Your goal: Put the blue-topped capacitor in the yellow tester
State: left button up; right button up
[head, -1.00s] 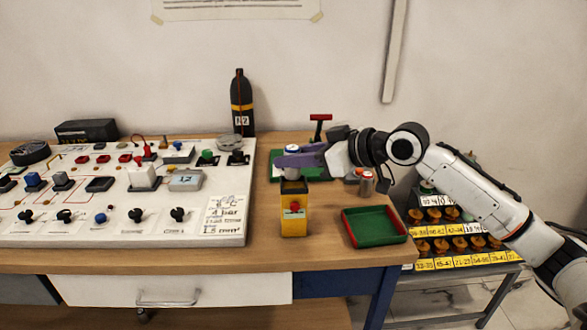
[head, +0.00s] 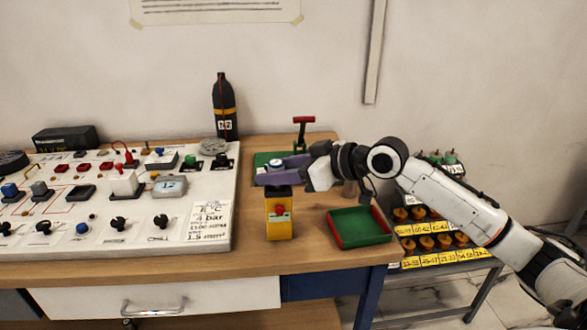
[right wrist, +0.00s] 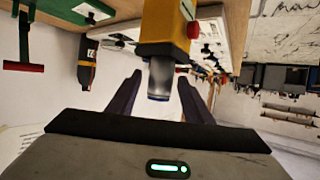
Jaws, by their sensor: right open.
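The yellow tester (head: 280,222), with a red button and a black top, stands upright on the bench near its front edge. The blue-topped capacitor (right wrist: 160,80) is a grey cylinder standing out of the tester's black top in the right wrist view, which shows the scene upside down. Its lower end is hidden in the tester. My left gripper is not in view.
A green-and-red tray (head: 360,226) lies right of the tester. A white panel (head: 200,240) with switches fills the left. A red-handled tool (head: 304,122) and a black bottle (head: 225,110) stand behind.

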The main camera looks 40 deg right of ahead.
jog(key=shift+s+d, duration=0.2)
jog(key=shift+s, duration=0.2)
jog(key=b+v, duration=0.1)
jog(key=v, duration=1)
jog(key=shift+r, duration=0.25)
